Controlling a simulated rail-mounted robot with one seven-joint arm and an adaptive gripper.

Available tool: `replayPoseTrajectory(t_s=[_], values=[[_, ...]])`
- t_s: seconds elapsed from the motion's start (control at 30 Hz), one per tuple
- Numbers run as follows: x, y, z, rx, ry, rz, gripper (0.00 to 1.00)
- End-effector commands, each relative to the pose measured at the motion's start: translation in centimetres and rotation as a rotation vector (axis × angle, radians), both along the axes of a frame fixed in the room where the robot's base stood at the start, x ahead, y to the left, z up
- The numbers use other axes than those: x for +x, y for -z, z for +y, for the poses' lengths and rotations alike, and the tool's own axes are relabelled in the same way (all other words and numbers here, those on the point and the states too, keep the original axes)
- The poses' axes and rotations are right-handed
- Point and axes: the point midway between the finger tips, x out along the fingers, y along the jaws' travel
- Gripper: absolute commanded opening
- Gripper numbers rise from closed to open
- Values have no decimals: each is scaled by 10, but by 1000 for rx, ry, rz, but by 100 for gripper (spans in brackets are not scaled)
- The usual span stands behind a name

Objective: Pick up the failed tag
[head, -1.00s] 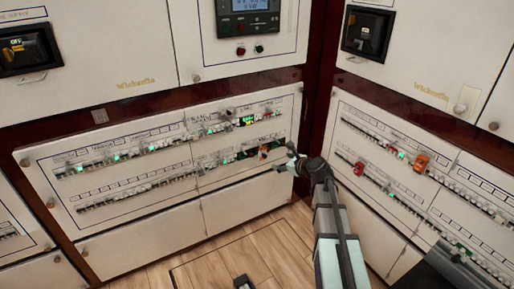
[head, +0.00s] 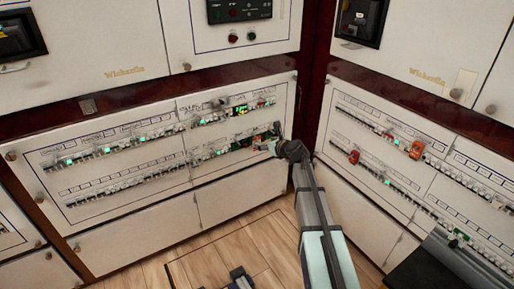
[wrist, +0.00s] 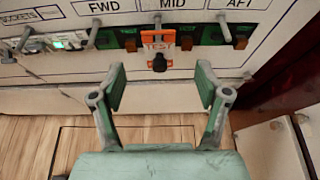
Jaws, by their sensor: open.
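An orange tag (wrist: 158,37) hangs on the breaker row under the MID label in the wrist view. Its lettering looks like TEST; I cannot read "failed" on it. A dark knob-like part (wrist: 158,63) is at its lower edge. My gripper (wrist: 160,88) is open and empty, its two fingers apart, with the tag ahead and centred between them. In the head view my gripper (head: 272,147) is at the right end of the lower breaker row, largely covering the tag there.
The left breaker panel (head: 120,165) has two rows of switches with green lights. Wood floor (head: 225,250) lies below. A cabinet corner stands close at right.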

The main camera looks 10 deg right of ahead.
Motion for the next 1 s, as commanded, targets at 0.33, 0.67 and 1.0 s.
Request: replayPoseTrajectory(t_s=[0.33,0.67,1.0], values=[[29,14,12,0,0,1,75],[63,31,26,-1,0,1,75],[69,32,30,0,0,1,75]])
